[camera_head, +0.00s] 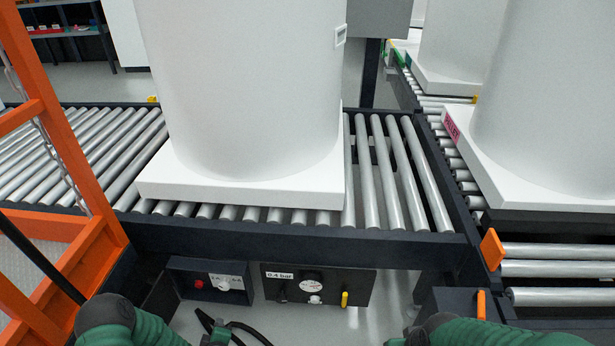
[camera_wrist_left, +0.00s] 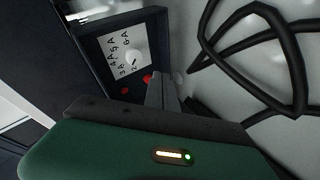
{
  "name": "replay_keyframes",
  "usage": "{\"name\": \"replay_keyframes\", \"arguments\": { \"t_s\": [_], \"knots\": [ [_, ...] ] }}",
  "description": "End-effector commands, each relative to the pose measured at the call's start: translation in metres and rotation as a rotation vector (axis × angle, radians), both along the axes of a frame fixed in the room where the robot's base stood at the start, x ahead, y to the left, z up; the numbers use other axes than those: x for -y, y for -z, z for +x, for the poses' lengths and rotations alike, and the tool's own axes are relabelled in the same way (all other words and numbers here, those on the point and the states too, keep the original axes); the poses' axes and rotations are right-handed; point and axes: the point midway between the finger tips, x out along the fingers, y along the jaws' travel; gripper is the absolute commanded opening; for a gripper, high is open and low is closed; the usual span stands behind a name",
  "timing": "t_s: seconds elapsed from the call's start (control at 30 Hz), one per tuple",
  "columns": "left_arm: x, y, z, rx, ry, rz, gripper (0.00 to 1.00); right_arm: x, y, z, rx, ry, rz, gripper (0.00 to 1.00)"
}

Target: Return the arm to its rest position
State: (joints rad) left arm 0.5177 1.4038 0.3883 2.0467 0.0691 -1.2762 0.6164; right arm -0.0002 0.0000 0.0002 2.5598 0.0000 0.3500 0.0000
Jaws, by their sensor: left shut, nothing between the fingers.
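My left gripper (camera_head: 205,320) is at the bottom edge of the head view, below and in front of the small control box (camera_head: 212,281). In the left wrist view its fingers (camera_wrist_left: 165,92) are shut and empty, pointing toward the box's panel with a white dial plate (camera_wrist_left: 126,55), a knob and red buttons. I cannot tell if the fingertips touch the panel. My left forearm (camera_head: 125,325) is green. My right forearm (camera_head: 480,330) enters at the bottom right. Only a sliver near it could be my right gripper, and its fingers cannot be made out.
A large white tank (camera_head: 245,90) stands on the roller conveyor (camera_head: 390,180). A gauge panel (camera_head: 318,285) hangs below the conveyor's front beam. An orange ladder frame (camera_head: 75,165) stands at the left. More tanks (camera_head: 550,100) stand at the right. Black cables (camera_wrist_left: 255,60) loop beside the left gripper.

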Motion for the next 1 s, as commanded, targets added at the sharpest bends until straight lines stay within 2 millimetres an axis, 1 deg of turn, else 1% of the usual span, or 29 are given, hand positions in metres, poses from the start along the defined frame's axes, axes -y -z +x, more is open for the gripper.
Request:
{"name": "replay_keyframes", "arguments": {
  "t_s": [0.03,0.13,0.17,0.27,0.3,0.37,0.4,0.47,0.5,0.57,0.6,0.7,0.87,0.9,1.0],
  "knots": [
    [0.006,-0.018,0.007,-0.023,0.063,0.025,0.0,0.0,-0.006,0.0,0.0,0.0,0.0,0.59],
    [0.019,-0.046,0.012,-0.099,0.206,0.086,0.0,0.0,-0.014,0.0,0.0,0.0,0.0,0.59],
    [0.024,-0.057,0.012,-0.127,0.254,0.11,0.0,0.0,-0.016,0.0,0.0,0.0,0.0,0.59],
    [0.039,-0.1,0.005,-0.238,0.437,0.206,0.0,0.0,-0.028,0.0,0.0,0.0,0.0,0.59],
    [0.045,-0.121,-0.002,-0.29,0.517,0.253,0.0,0.0,-0.033,0.0,-0.001,0.0,0.0,0.59],
    [0.052,-0.152,-0.018,-0.373,0.629,0.32,0.0,0.0,-0.04,0.0,0.0,0.0,0.0,0.59],
    [0.055,-0.171,-0.03,-0.425,0.695,0.36,0.0,0.0,-0.044,0.0,0.0,0.0,0.0,0.59],
    [0.059,-0.197,-0.051,-0.496,0.78,0.408,0.0,0.0,-0.049,0.0,0.0,0.0,0.0,0.59],
    [0.061,-0.212,-0.065,-0.538,0.828,0.434,0.0,0.0,-0.052,0.0,0.0,0.0,0.0,0.59],
    [0.063,-0.232,-0.085,-0.592,0.892,0.465,0.0,0.0,-0.056,0.0,0.0,0.0,0.0,0.59],
    [0.064,-0.244,-0.098,-0.624,0.93,0.482,0.0,0.0,-0.058,0.0,0.0,0.0,0.0,0.59],
    [0.067,-0.272,-0.13,-0.693,1.014,0.512,0.0,0.0,-0.064,0.0,0.0,0.0,0.0,0.59],
    [0.071,-0.308,-0.182,-0.781,1.135,0.536,0.0,0.0,-0.074,0.0,0.0,0.0,0.0,0.59],
    [0.07,-0.328,-0.184,-0.79,1.142,0.534,0.0,0.0,-0.094,0.0,-0.002,0.0,0.0,0.59],
    [0.07,-0.358,-0.183,-0.791,1.139,0.531,0.0,0.0,-0.126,0.0,0.0,0.0,0.0,0.59]
  ]
}}
